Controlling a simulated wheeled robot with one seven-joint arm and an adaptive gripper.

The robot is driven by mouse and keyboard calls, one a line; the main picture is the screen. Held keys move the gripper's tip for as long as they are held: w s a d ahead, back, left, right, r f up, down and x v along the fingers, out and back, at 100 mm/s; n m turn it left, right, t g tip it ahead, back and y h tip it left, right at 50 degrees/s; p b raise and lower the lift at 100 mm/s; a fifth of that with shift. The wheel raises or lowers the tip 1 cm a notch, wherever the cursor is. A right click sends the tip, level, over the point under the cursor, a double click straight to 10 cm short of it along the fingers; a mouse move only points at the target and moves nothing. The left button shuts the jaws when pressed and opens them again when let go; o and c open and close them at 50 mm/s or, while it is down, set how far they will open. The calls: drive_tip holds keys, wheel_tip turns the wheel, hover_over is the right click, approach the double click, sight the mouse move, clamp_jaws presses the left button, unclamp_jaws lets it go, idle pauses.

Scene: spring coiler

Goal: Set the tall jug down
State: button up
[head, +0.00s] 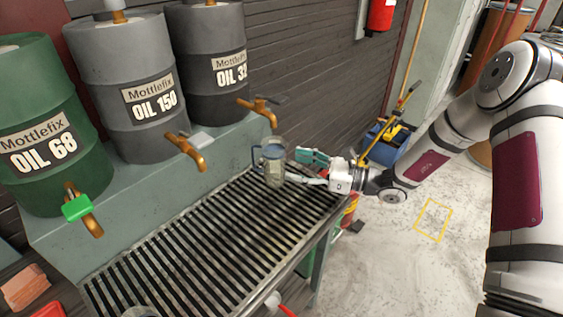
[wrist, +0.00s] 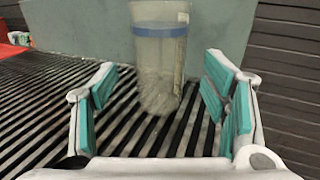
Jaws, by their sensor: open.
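The tall jug (head: 274,168) is clear, with a blue band and a handle on its left side. It stands upright on the slatted grate (head: 215,245), near the grate's far right end. In the wrist view the jug (wrist: 160,65) stands ahead of my gripper, between the lines of its two fingers. My gripper (head: 303,168) is open, with teal pads, just right of the jug in the head view. The wrist view shows both fingers of my gripper (wrist: 160,105) spread, with clear gaps to the jug on each side.
Oil drums OIL 68 (head: 40,130), OIL 150 (head: 130,90) and OIL 32 (head: 210,65) stand on a ledge behind the grate, with brass taps reaching over it. The grate's middle is clear. A blue bucket (head: 385,150) stands on the floor beyond.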

drive_tip(key=v, duration=0.5)
drive_tip(key=s+r+n+g+h, duration=0.4)
drive_tip(key=s+r+n, duration=0.2)
drive_tip(key=s, duration=0.3)
drive_tip(key=s+r+n+g+h, duration=0.35)
drive_tip(key=s+r+n, duration=0.35)
drive_tip(key=s, duration=0.3)
drive_tip(key=s+d+r+n+t+h, duration=0.2)
drive_tip(key=s+d+n+h, duration=0.2)
drive_tip(key=s, duration=0.4)
drive_tip(key=s+d+r+n+t+h, duration=0.3)
drive_tip(key=s+d+h, duration=0.3)
drive_tip(key=s+d, duration=0.2)
drive_tip(key=shift+d+n+t, duration=0.35)
drive_tip(key=shift+d+n, duration=0.15)
drive_tip(key=shift+d, duration=0.1)
wheel_tip(320, 180, up, 7)
drive_tip(key=t+p, duration=0.1)
drive_tip(key=p, duration=0.4)
drive_tip(key=shift+p, duration=0.3)
